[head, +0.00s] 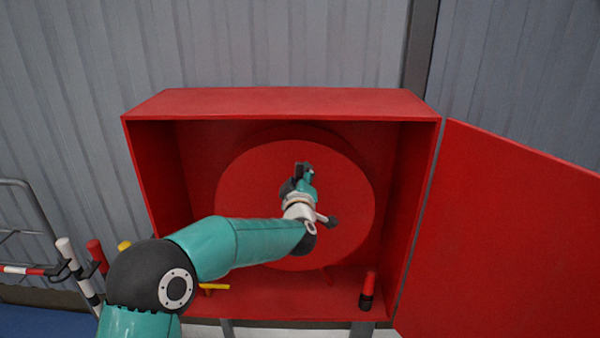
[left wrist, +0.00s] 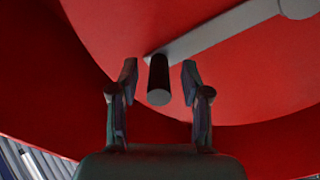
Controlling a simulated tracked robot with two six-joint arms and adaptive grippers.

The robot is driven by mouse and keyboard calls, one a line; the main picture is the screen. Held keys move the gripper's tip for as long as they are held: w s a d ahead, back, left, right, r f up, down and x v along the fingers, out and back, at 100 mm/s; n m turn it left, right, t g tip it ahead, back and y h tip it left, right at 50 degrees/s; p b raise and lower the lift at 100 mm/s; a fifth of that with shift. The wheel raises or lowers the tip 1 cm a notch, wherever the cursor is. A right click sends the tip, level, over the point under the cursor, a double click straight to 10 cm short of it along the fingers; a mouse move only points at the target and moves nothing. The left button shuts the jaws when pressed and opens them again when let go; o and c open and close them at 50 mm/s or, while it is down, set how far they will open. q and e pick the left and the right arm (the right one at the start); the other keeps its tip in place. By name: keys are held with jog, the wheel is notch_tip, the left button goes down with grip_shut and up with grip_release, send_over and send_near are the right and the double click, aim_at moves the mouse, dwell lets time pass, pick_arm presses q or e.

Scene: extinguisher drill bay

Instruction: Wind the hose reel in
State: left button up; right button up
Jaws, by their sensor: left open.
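The red hose reel (head: 345,195) is a big disc inside an open red cabinet (head: 280,102). My left gripper (head: 305,170) reaches in front of the disc. In the left wrist view a grey crank arm (left wrist: 215,32) crosses the disc and ends in a dark cylindrical knob (left wrist: 158,82). The open fingers of my left gripper (left wrist: 160,68) stand on either side of the knob, with a gap on both sides. The knob's end points toward the wrist camera. In the head view my arm and gripper hide the middle of the disc. My right gripper is not in view.
The cabinet door (head: 510,235) stands open to the right. A red and black nozzle (head: 368,290) stands at the cabinet's lower right. A yellow lever (head: 215,287) shows at lower left. Striped posts (head: 75,268) and a grey rail (head: 35,205) stand left of the cabinet.

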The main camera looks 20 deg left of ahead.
aim_at(243, 199)
pick_arm(q)
jog(key=shift+w+a, duration=0.1)
jog(key=shift+w, duration=0.1)
grip_shut()
jog(key=shift+f, duration=0.1)
